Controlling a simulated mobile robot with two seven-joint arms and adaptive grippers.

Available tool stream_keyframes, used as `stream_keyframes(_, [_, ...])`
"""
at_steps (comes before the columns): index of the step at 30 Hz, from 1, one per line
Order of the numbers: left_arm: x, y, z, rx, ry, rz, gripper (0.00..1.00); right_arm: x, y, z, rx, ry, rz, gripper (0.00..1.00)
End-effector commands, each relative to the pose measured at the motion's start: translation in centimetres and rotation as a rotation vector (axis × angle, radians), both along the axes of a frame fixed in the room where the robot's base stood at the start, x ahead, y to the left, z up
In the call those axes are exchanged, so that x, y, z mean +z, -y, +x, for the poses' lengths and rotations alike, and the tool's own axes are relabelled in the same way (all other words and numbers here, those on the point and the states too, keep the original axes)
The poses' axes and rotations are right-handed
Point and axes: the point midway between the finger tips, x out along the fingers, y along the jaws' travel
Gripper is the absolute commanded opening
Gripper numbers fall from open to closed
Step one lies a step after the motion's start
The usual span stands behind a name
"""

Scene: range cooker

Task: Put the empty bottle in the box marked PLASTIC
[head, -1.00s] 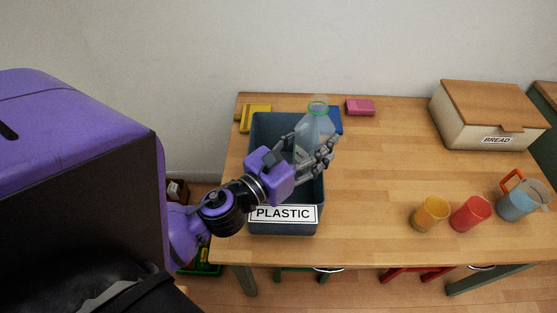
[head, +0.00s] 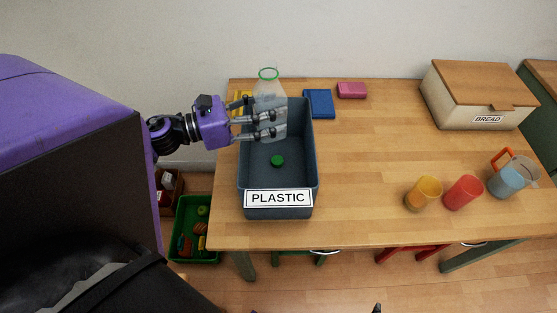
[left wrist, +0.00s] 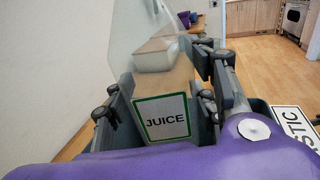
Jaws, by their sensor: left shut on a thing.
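The clear empty bottle (head: 269,97) has a green ring at its neck and stands roughly upright. My left gripper (head: 278,124) is shut on it, over the back part of the box marked PLASTIC (head: 300,150). I cannot tell whether the bottle's base is below the rim. In the left wrist view the bottle (left wrist: 140,40) is between the fingers, and a JUICE label (left wrist: 162,118) shows. The dark blue box is open, with a green cap-like thing (head: 277,161) on its floor. Only a small dark tip, perhaps of my right gripper (head: 377,308), shows at the bottom edge.
A yellow thing (head: 243,98) is partly hidden behind the box. A blue book (head: 320,103) and a pink block (head: 352,90) lie nearby. The BREAD box (head: 450,100), yellow cup (head: 424,193), red cup (head: 463,192) and jug (head: 512,177) stand right. The table's middle is clear.

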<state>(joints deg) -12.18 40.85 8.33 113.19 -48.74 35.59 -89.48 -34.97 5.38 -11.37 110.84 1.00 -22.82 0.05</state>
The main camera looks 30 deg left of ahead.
Motion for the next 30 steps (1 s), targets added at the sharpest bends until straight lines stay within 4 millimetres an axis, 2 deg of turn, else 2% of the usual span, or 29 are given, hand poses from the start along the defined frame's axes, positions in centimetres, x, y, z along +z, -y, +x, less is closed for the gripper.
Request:
stream_keyframes(1, [-1.6, 0.0, -0.1, 0.002, -0.013, -0.002, 0.23, -0.9, 0.2, -0.8, -0.003, -0.018, -0.003, 0.40])
stream_keyframes(7, [-3.7, 0.0, -0.1, 0.001, -0.013, -0.001, 0.23, -2.3, 0.9, -1.6, -0.013, -0.035, -0.015, 0.40])
stream_keyframes(16, [-4.4, 0.0, -0.1, 0.002, -0.003, 0.000, 0.23, -1.7, 0.9, 0.0, -0.019, -0.001, -0.013, 0.40])
stream_keyframes(21, [-4.3, 0.0, 0.0, 0.002, -0.001, 0.000, 0.23, -1.7, 0.9, 0.0, -0.021, 0.000, -0.014, 0.40])
stream_keyframes(22, [-4.3, 0.0, 0.0, 0.002, -0.001, 0.000, 0.53, -1.7, 0.9, -0.1, -0.021, -0.001, -0.014, 0.40])
stream_keyframes(27, [-4.3, 0.0, 0.0, 0.001, -0.002, 0.001, 0.74, -2.0, 1.1, -0.6, -0.019, -0.010, -0.017, 0.40])
stream_keyframes(30, [-4.3, 0.0, 0.0, 0.002, -0.002, 0.001, 0.74, -2.1, 1.2, -0.8, -0.016, -0.015, -0.020, 0.40])
